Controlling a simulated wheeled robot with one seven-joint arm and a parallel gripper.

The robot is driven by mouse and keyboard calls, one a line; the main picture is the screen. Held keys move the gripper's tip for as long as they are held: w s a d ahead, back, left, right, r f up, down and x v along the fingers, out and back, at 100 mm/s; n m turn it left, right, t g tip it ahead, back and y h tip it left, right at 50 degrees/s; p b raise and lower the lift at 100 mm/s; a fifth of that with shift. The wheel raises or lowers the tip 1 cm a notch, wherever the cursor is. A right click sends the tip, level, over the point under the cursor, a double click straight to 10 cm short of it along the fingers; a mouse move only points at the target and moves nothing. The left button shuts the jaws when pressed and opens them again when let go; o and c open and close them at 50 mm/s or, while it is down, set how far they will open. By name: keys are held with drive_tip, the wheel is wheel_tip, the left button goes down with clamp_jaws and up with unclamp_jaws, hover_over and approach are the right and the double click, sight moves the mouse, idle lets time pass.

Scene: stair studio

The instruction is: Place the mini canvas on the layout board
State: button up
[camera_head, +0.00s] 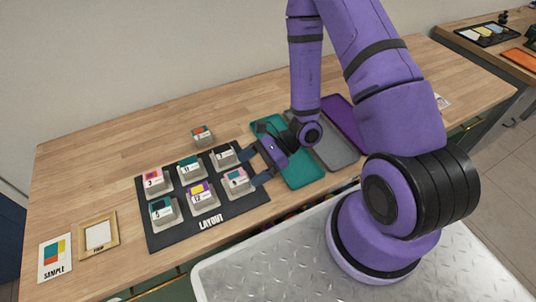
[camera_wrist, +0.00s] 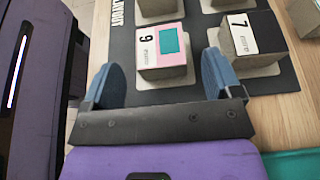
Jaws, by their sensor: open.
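The dark layout board (camera_head: 208,214), lettered LAYOUT, lies on the wooden table and holds several small block-like canvases. A pink-and-white canvas with a teal square (camera_head: 236,178) sits at its front right corner. It shows a 9 or 6 in the wrist view (camera_wrist: 164,50). My gripper (camera_head: 252,166) is open at the board's right edge. In the wrist view its blue fingers (camera_wrist: 164,64) stand on either side of this canvas, with visible gaps; I cannot tell their height over it. A canvas marked 7 (camera_wrist: 252,38) is beside it. Another canvas with an orange top (camera_head: 202,134) stands behind the board.
A teal tray (camera_head: 302,174), a grey tray (camera_head: 338,152) and a purple tray (camera_head: 342,112) lie right of the board, partly behind my arm. A sample card (camera_head: 55,257) and a wooden frame (camera_head: 98,236) lie at left.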

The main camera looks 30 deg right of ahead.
drive_tip(key=v, duration=0.7)
wheel_tip(320, 180, up, 20)
drive_tip(key=s+n+g+h, duration=0.25)
drive_tip(key=n+h, duration=0.25)
drive_tip(key=n, duration=0.6)
drive_tip(key=s+d+r+n+t+h, duration=0.3)
drive_tip(key=s+r+t+h, duration=0.1)
drive_tip(key=r, duration=0.5)
drive_tip(key=s+d+r+n+t+h, duration=0.3)
drive_tip(key=s+r+n+t+h, duration=0.1)
drive_tip(key=r, duration=0.6)
drive_tip(key=shift+s+d, duration=0.25)
drive_tip(key=shift+d, duration=0.05)
